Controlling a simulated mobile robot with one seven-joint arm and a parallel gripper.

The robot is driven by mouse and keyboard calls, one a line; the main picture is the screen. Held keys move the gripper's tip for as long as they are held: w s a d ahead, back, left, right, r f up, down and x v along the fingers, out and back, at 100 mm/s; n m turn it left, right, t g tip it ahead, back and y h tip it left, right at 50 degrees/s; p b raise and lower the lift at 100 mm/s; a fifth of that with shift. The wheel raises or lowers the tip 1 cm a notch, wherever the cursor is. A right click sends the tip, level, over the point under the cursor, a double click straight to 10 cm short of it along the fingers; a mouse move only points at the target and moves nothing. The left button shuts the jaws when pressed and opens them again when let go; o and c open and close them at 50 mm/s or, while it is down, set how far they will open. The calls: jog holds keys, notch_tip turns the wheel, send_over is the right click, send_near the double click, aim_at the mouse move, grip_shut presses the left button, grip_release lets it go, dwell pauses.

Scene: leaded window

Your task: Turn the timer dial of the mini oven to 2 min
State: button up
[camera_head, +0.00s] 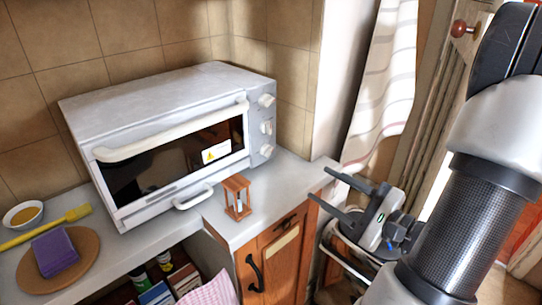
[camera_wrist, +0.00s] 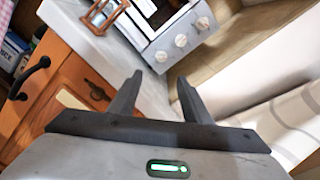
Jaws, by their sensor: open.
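The white mini oven (camera_head: 165,115) stands on the counter, its glass door closed. Its right front panel carries three pale knobs: an upper knob (camera_head: 266,100), a middle knob (camera_head: 266,127) and a lower knob (camera_head: 266,150). The knobs also show in the wrist view, ahead of the fingertips, with the nearest knob (camera_wrist: 161,56) just beyond them. Markings are too small to read, so I cannot tell which knob is the timer or its setting. My gripper (camera_head: 318,184) is open and empty, to the right of and below the panel, apart from the knobs.
A small wooden hourglass (camera_head: 237,198) stands on the counter in front of the oven. A purple sponge (camera_head: 55,252) on a round board, a yellow brush (camera_head: 45,227) and a bowl (camera_head: 24,214) are at left. The tiled wall (camera_head: 285,75) is close behind the oven.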

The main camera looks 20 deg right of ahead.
aim_at(270, 152)
jog(key=b+x, duration=0.1)
jog(key=x, duration=1.6)
jog(key=shift+w+r+b, duration=0.1)
jog(key=shift+w+b, duration=0.1)
jog(key=shift+b, duration=0.1)
jog(key=c, duration=1)
jog(key=shift+r+m+p, duration=0.1)
jog(key=shift+m+p, duration=0.35)
jog(key=shift+m, duration=0.05)
jog(key=shift+c, duration=0.2)
jog(key=o, duration=1)
jog(key=shift+o, duration=0.2)
